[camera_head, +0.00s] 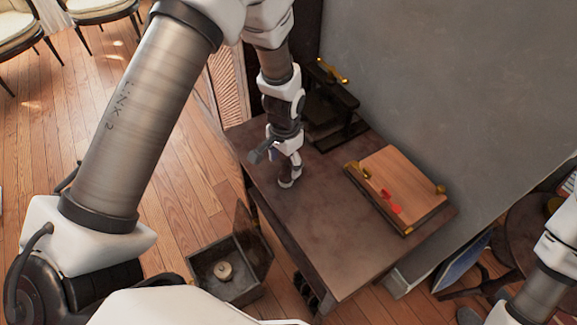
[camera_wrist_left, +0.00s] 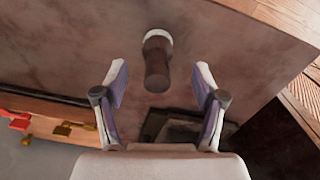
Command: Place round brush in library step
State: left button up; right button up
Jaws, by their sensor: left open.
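The round brush, a dark brown cylinder with a pale end (camera_wrist_left: 157,60), shows in the left wrist view on the brown table top (camera_head: 330,255). It seems to stand upright, pale end down. My left gripper (camera_wrist_left: 160,85) is open, with its two fingers apart on either side of the brush's near end; I see no contact. In the head view my left gripper (camera_head: 287,168) is low over the table's left part, and the brush is hard to tell from it. A dark open-topped box (camera_head: 215,290) on the floor may be the library step. My right gripper is out of view.
The box holds a small round tan object (camera_head: 224,270). A wooden board with brass fittings and red pieces (camera_head: 395,185) lies on the table's right part. A dark stand with a brass piece (camera_head: 335,105) is at the back. A grey wall (camera_head: 440,90) closes the right side.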

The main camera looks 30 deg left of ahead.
aim_at(286, 174)
pick_arm(q)
notch_tip(286, 174, down, 4)
jog(key=shift+s+d+f+p, duration=0.1)
jog(key=shift+f+p, duration=0.15)
jog(key=shift+p, duration=0.2)
jog(key=shift+w+f, duration=0.2)
jog(key=shift+f, duration=0.15)
jog(key=shift+s+r, duration=0.1)
jog(key=shift+s, duration=0.15)
jog(key=c, duration=0.5)
jog(key=shift+r, duration=0.1)
grip_shut()
